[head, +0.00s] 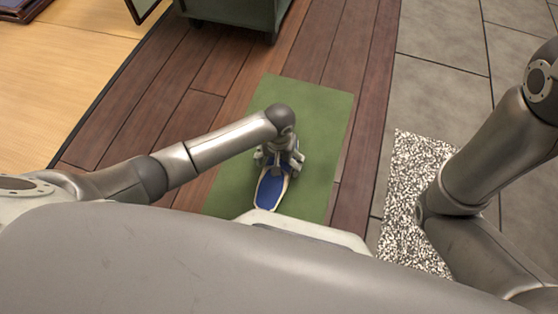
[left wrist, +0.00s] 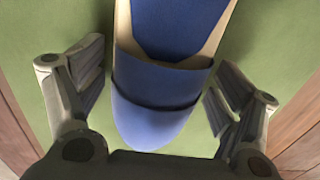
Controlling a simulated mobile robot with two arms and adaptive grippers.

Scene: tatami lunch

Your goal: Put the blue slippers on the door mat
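One blue slipper (head: 269,192) with a pale edge lies on a flat green mat (head: 318,108) on the wooden floor. My left gripper (head: 280,166) is over its toe end. In the left wrist view, the slipper (left wrist: 155,118) lies between the two spread fingers of my open left gripper (left wrist: 157,75), with green showing on both sides. A black-and-white speckled mat (head: 408,165) lies on the grey tiles at the right. I cannot tell which mat is the door mat. No second slipper is visible. My right arm covers part of the speckled mat, and its gripper is out of view.
A green wheeled cabinet (head: 240,14) stands at the top. Light tatami (head: 70,70) with a dark edge is at the left. Bare wooden floor (head: 215,70) lies around the green mat, and clear grey tiles (head: 430,95) lie at the upper right.

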